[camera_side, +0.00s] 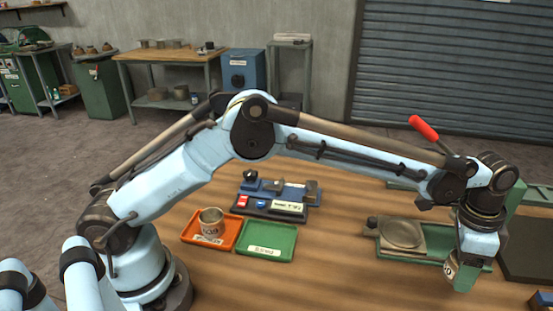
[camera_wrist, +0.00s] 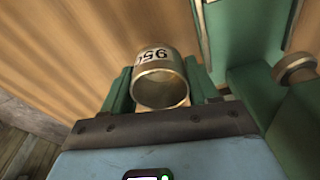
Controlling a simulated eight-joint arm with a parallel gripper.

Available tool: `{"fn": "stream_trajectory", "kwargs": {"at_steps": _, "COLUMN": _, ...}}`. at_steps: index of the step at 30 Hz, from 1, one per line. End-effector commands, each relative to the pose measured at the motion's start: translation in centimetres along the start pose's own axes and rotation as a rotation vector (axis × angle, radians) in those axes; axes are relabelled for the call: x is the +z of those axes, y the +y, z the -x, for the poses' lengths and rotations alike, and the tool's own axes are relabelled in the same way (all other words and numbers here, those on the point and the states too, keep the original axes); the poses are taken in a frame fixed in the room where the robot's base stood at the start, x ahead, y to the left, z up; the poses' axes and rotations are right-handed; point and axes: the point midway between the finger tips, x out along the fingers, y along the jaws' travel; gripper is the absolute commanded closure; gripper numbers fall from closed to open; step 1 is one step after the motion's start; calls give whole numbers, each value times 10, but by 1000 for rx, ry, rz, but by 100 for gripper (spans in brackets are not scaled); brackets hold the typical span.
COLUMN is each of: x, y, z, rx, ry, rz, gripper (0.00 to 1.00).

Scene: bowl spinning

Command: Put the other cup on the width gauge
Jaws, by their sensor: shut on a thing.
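My gripper (camera_side: 464,272) is at the right of the side view, pointing down beside the green machine. It is shut on a metal cup (camera_side: 450,266) with a pale number label, partly hidden by a finger. In the wrist view the cup (camera_wrist: 160,62) sits between the two green fingers of my gripper (camera_wrist: 160,82), its open rim facing the camera. A second labelled cup (camera_side: 211,218) stands upright in the orange tray (camera_side: 192,238). A blue and dark device (camera_side: 291,193) with a label, likely the width gauge, lies behind the trays; no cup shows on it.
An empty green tray (camera_side: 267,240) is right of the orange tray. A green-based machine (camera_side: 430,240) with a round plate (camera_side: 402,234) stands left of my gripper; a red-handled lever (camera_side: 424,127) rises behind my arm. Bare wood (camera_side: 330,262) lies between trays and machine.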

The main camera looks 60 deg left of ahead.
Motion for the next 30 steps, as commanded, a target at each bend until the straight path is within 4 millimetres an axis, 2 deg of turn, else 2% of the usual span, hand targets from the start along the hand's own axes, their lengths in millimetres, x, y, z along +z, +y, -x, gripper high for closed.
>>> {"fn": "stream_trajectory", "kwargs": {"at_steps": 5, "x": 1, "y": -6, "z": -10, "rx": 1, "ry": 0, "rz": -1, "gripper": 75}}
{"fn": "stream_trajectory", "kwargs": {"at_steps": 12, "x": 4, "y": -6, "z": -40, "rx": 0, "ry": 0, "rz": 0, "gripper": 75}}
{"fn": "stream_trajectory", "kwargs": {"at_steps": 25, "x": 5, "y": -5, "z": -46, "rx": 0, "ry": 0, "rz": 0, "gripper": 75}}
{"fn": "stream_trajectory", "kwargs": {"at_steps": 26, "x": 5, "y": -5, "z": -46, "rx": 0, "ry": 0, "rz": 0, "gripper": 39}}
{"fn": "stream_trajectory", "kwargs": {"at_steps": 28, "x": 5, "y": -5, "z": -46, "rx": 0, "ry": 0, "rz": 0, "gripper": 30}}
{"fn": "stream_trajectory", "kwargs": {"at_steps": 30, "x": 5, "y": -5, "z": -46, "rx": 0, "ry": 0, "rz": 0, "gripper": 30}}
